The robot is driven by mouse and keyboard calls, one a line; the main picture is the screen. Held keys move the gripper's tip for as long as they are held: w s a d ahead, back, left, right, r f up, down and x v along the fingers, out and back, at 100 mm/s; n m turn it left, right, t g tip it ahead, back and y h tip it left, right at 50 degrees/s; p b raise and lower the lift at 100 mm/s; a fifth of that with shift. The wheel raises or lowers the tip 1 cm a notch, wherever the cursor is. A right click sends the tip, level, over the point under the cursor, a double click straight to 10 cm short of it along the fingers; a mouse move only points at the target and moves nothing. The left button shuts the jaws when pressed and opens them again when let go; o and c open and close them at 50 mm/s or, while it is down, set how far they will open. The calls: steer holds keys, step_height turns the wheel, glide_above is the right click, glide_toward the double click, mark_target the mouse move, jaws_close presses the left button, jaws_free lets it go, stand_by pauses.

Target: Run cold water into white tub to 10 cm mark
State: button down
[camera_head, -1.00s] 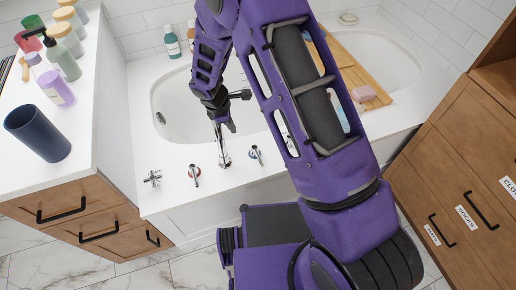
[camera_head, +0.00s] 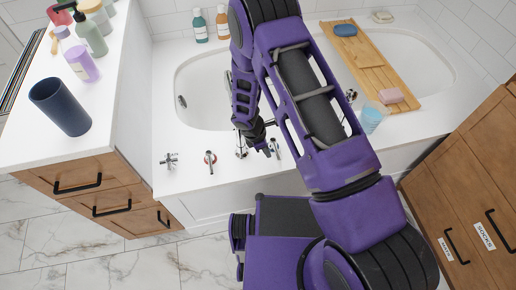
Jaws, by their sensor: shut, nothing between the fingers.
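The white tub (camera_head: 200,100) is set in a white surround, with its right part behind my arm. I see no water stream and cannot make out a 10 cm mark. On the front rim stand a chrome cross handle (camera_head: 170,161), a red-ringed lever tap (camera_head: 210,161), the chrome spout (camera_head: 241,151) and a second lever tap (camera_head: 275,147), whose blue ring is hard to see now. My gripper (camera_head: 266,150) is shut and empty, pointing down just left of this second lever. I cannot tell whether they touch.
A wooden bath tray (camera_head: 362,62) crosses the tub with a blue item and pink soap (camera_head: 391,95). A clear blue cup (camera_head: 373,117) stands on the front rim. Bottles and a dark blue cup (camera_head: 61,106) stand on the left counter. Wooden drawers (camera_head: 470,180) stand at right.

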steer(key=shift+w+d+f, duration=0.1)
steer(key=shift+w+d, duration=0.1)
steer(key=shift+d, duration=0.4)
